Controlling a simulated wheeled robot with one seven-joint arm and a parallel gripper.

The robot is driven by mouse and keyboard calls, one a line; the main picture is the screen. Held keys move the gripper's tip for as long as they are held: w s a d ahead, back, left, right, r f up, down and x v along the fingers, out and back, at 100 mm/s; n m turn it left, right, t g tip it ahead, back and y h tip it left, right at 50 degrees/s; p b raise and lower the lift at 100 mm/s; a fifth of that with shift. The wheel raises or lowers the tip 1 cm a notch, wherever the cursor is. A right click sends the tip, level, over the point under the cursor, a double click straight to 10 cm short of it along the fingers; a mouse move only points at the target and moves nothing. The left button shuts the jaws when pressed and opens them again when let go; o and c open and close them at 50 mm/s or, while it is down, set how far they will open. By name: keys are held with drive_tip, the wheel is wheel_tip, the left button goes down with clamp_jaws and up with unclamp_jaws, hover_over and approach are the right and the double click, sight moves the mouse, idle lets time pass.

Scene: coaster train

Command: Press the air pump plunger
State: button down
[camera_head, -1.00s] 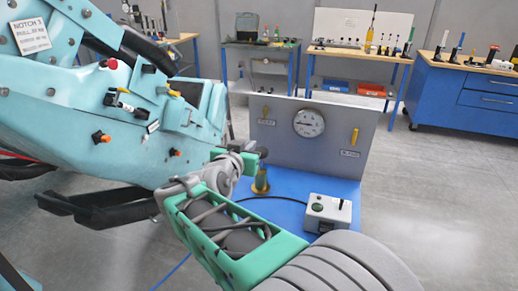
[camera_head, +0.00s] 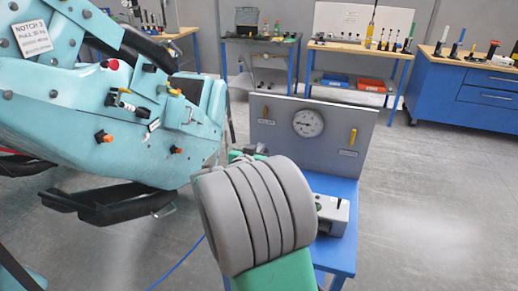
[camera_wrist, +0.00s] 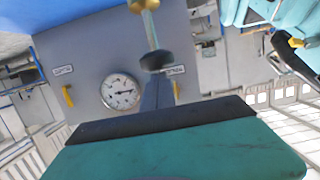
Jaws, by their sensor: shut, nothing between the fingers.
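The air pump plunger shows in the wrist view as a brass rod (camera_wrist: 151,28) with a dark round knob (camera_wrist: 156,60). The view is turned over, with the blue bench top (camera_wrist: 85,8) at its upper edge, so the knob is the plunger's top end. My gripper (camera_wrist: 157,86) is shut and empty. Its fingertips point at the knob and lie very close to it in the picture; I cannot tell whether they touch. In the head view my arm hides the pump body and my fingers.
A grey panel with a round gauge (camera_head: 307,123) and a yellow lever (camera_head: 353,136) stands behind the pump. A small control box (camera_head: 333,214) sits on the blue bench, partly behind my arm. A large turquoise coaster machine (camera_head: 110,110) is close on the left.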

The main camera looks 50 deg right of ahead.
wheel_tip(320, 180, down, 6)
drive_tip(key=b, duration=0.7)
drive_tip(key=shift+b, duration=0.3)
drive_tip(key=shift+s+f, duration=0.1)
wheel_tip(320, 180, up, 5)
drive_tip(key=p, duration=0.2)
drive_tip(key=b+v, duration=0.2)
drive_tip(key=v, duration=0.8)
